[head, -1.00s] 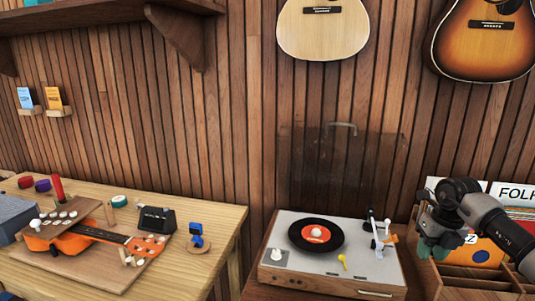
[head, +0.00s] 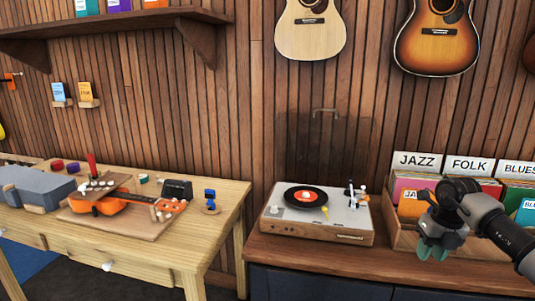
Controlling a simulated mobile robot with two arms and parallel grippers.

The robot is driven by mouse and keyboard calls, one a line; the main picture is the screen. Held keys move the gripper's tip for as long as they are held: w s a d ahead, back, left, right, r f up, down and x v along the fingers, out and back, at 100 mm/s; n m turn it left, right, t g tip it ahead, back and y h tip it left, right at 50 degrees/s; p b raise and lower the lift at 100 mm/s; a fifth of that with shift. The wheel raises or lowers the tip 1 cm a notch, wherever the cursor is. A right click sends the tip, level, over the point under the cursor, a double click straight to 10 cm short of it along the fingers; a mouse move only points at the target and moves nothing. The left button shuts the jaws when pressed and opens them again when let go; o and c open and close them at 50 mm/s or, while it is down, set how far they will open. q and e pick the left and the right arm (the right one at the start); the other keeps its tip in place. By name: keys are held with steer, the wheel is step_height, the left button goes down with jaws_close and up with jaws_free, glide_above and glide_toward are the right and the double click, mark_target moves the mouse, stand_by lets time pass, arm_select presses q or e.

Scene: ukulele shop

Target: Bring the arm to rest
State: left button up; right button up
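My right gripper (head: 437,247) comes in from the right in the head view, in front of the record crate (head: 399,235). Its dark greenish fingers point down and hold nothing that I can see. The fingers look close together, but how far apart they are is unclear. My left gripper is not in view.
A record player (head: 285,229) with its lid up stands on the dark cabinet (head: 330,258), left of my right gripper. An orange ukulele (head: 110,205) lies on the wooden workbench (head: 226,195) at left. Guitars hang on the wall. Bare cabinet top lies before the player.

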steer(key=s+a+f+m+t+y, duration=0.1)
steer(key=a+f+m+t+y, duration=0.3)
steer(key=a+f, duration=0.65)
steer(key=a+f+m+t+y, duration=0.3)
steer(key=a+f+m+y, duration=0.4)
steer(key=f, duration=0.7)
steer(key=s+d+f+m+h, duration=0.2)
steer(key=s+f+m+h, duration=0.45)
steer(key=s+f, duration=0.65)
steer(key=s+d+f+m+h, duration=0.2)
steer(key=s+f+m+h, duration=0.2)
steer(key=s+f+m, duration=0.9)
steer(key=s+a+f+m+g, duration=0.1)
steer(key=s+f+g, duration=0.2)
steer(key=s, duration=1)
steer(key=s+a+f+m+g+h+p, duration=0.1)
steer(key=s+f+g, duration=0.2)
steer(key=s, duration=1)
step_height(320, 180, down, 3)
steer(key=shift+s+f+g, duration=0.1)
steer(key=shift+s+g, duration=0.15)
steer(key=shift+g, duration=0.15)
